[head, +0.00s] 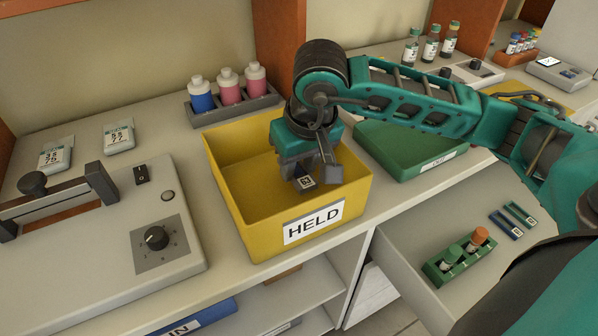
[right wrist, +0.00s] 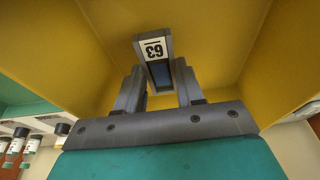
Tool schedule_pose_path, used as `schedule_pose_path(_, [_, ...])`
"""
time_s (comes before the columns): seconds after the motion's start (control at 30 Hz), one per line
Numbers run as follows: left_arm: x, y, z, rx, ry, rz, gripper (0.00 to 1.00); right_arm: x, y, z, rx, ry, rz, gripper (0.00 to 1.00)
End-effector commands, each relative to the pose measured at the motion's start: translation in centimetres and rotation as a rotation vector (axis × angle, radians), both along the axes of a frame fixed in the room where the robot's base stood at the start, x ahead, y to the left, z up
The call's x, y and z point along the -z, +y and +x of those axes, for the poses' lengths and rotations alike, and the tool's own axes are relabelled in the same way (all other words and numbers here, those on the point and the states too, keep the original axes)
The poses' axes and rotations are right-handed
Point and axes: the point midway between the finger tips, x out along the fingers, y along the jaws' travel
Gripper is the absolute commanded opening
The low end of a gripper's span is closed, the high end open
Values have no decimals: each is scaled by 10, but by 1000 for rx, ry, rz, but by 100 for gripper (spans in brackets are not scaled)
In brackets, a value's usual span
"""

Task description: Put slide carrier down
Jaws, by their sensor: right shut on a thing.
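The slide carrier (head: 305,182) is a small dark piece with a white label reading 63. My right gripper (head: 312,172) is shut on it and holds it inside the yellow bin (head: 232,205) marked HELD. In the right wrist view the carrier (right wrist: 155,50) sits between the two fingers of the right gripper (right wrist: 160,85), with yellow bin walls (right wrist: 230,30) around it. I cannot tell whether the carrier touches the bin floor. The rest of the bin's visible floor is empty. My left gripper is not in view.
A green tray (head: 385,150) stands right of the bin. A rack of capped bottles (head: 230,88) stands behind it. A grey device with a knob (head: 156,238) is at left. An open drawer (head: 455,215) at right holds a green vial rack (head: 460,258) and two small carriers (head: 512,220).

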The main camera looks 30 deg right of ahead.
Motion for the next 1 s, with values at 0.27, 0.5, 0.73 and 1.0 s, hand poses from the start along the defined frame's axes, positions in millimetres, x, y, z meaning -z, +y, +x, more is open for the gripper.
schedule_pose_path(0.27, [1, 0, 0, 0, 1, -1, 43, 23, 0, 0, -1, 0, 1, 8])
schedule_pose_path(0.5, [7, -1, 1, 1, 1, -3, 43, 28, 0, 0, -1, 0, 0, 8])
schedule_pose_path(0.73, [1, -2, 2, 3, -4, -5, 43, 25, 0, 0, 0, 1, 0, 58])
schedule_pose_path(1.0, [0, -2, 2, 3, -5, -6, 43, 25, 0, 0, 0, 1, 0, 63])
